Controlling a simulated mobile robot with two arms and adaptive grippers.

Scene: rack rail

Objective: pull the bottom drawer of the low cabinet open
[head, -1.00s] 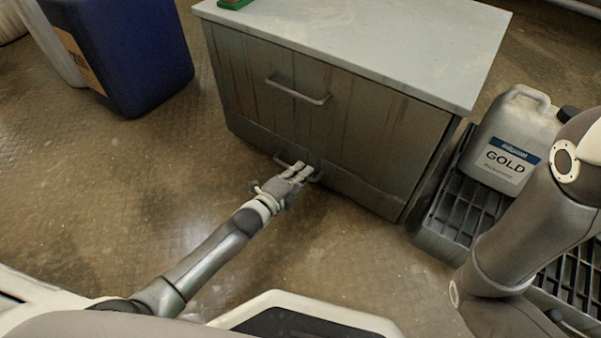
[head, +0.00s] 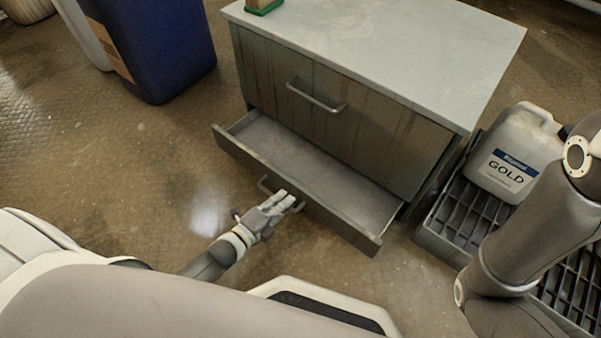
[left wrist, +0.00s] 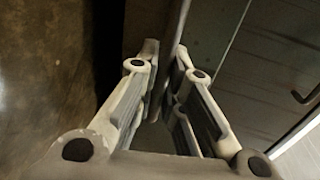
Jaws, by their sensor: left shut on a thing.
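The low cabinet (head: 385,140) is grey and worn, with a pale top. Its bottom drawer (head: 375,244) stands pulled out, and its inside looks empty. The upper front stays flush, with its bar handle (head: 316,97) free. In the left wrist view my left gripper's fingers (left wrist: 165,75) close in at the drawer front, and the grip itself is partly hidden. My right arm shows at the right of the head view, but its gripper is out of view.
A blue bin (head: 160,50) stands left of the cabinet. A grey jug labelled GOLD (head: 513,155) stands on a dark slatted pallet (head: 448,205) at the right, close to the cabinet. A green-based object (head: 264,7) sits on the cabinet top.

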